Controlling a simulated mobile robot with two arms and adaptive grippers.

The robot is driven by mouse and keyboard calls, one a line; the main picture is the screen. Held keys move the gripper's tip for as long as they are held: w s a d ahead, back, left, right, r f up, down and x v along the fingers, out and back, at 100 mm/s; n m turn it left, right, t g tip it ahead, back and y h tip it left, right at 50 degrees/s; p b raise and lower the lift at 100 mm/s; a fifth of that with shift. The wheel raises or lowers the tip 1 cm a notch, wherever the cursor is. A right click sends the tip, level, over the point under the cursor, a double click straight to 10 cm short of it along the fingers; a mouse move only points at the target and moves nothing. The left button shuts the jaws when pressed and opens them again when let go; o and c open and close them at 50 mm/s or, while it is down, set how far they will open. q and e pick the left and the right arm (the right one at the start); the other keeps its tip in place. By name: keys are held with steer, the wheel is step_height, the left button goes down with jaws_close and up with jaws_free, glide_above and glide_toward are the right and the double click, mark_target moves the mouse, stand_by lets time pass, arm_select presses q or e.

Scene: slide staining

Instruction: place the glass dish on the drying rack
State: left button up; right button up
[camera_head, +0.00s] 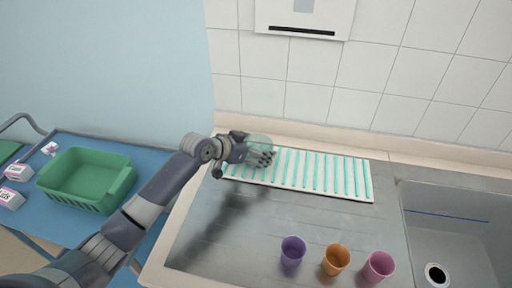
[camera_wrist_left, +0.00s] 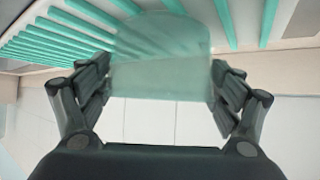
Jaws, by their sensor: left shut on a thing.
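The glass dish (camera_head: 262,141) is a clear, pale green, round-edged piece at the left end of the drying rack. My left gripper (camera_head: 261,160) is shut on it. In the left wrist view the dish (camera_wrist_left: 160,75) sits between the two fingers of the left gripper (camera_wrist_left: 160,85). The drying rack (camera_head: 369,194) is a white board with several teal bars on the steel counter. Its bars (camera_wrist_left: 50,45) show behind the dish in the left wrist view. I cannot tell whether the dish touches the rack. My right gripper is not in view.
Purple (camera_head: 293,251), orange (camera_head: 336,260) and pink (camera_head: 378,266) cups stand at the counter's front. A sink (camera_head: 450,235) is at the right. A green basket (camera_head: 87,180) and small boxes lie on the blue cart (camera_head: 60,235) at the left. A tiled wall stands behind the rack.

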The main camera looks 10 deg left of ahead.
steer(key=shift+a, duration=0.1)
arm_select(q)
steer(key=o, duration=0.9)
steer(key=shift+o, duration=1)
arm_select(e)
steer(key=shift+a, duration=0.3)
arm_select(q)
steer(key=shift+r, duration=0.1)
steer(key=shift+s+a+r, duration=0.25)
steer(key=shift+s+a, duration=0.05)
steer(key=shift+s, duration=0.05)
steer(key=b+v, duration=0.1)
steer(key=v, duration=1)
steer(key=shift+b, duration=0.4)
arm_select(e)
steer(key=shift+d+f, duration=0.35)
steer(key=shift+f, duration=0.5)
arm_select(q)
steer(key=shift+d, duration=0.15)
